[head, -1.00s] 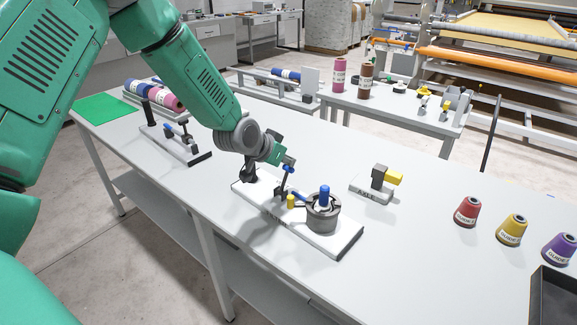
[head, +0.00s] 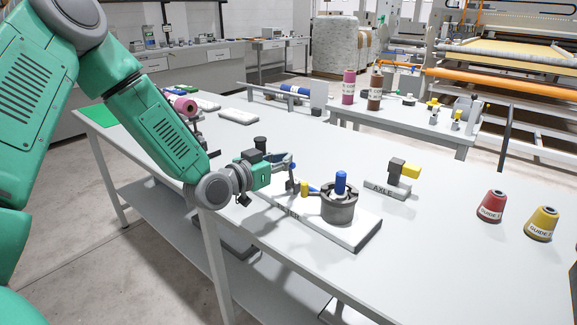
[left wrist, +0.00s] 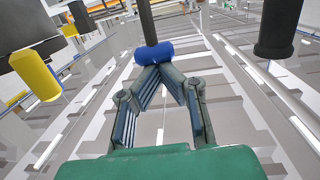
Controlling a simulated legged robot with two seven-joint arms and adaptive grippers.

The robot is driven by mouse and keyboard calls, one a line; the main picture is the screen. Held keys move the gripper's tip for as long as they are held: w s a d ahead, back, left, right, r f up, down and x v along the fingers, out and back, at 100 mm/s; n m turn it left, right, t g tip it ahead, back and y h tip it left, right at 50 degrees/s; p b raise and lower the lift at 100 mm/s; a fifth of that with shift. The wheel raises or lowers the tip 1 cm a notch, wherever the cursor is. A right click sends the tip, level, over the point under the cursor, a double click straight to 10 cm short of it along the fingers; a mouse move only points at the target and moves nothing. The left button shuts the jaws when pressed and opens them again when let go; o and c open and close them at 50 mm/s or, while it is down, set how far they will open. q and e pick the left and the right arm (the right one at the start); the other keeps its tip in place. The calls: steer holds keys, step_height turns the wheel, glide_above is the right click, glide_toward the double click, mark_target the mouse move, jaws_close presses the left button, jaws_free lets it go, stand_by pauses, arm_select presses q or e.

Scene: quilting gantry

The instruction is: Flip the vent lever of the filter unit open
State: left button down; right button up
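The filter unit is a white base (head: 352,236) on the table, bearing a grey round housing (head: 338,208) with a blue knob (head: 341,183) on top. A small yellow knob (head: 305,189) sits beside the housing. The vent lever (head: 290,185) is a dark, nearly upright bar with a blue tip; this blue tip fills the middle of the left wrist view (left wrist: 154,51). My left gripper (head: 288,161) is at the lever's tip. In the left wrist view its fingertips (left wrist: 160,70) are together against or just before the blue tip; contact is unclear. My right gripper is out of view.
An axle block (head: 387,190) with a yellow part is behind the unit. Red (head: 492,206) and yellow (head: 541,223) guide cones stand at right. The table between them is clear.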

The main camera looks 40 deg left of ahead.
arm_select(q)
steer(key=shift+s+a+f+t+b, duration=0.1)
steer(key=shift+s+f+t+b, duration=0.25)
steer(key=shift+f, duration=0.25)
steer(key=shift+s, duration=0.3)
steer(key=shift+r, duration=0.1)
steer(key=w+r+p, duration=0.1)
steer(key=r, duration=0.1)
steer(key=w+r+p, duration=0.1)
steer(key=r, duration=0.1)
steer(key=shift+w+r+p, duration=0.1)
steer(key=shift+w+p, duration=0.1)
steer(key=shift+p, duration=0.15)
steer(key=s+a, duration=0.1)
steer(key=s, duration=0.9)
steer(key=shift+s+r, duration=0.15)
steer(key=shift+r, duration=0.3)
steer(key=shift+a, duration=0.15)
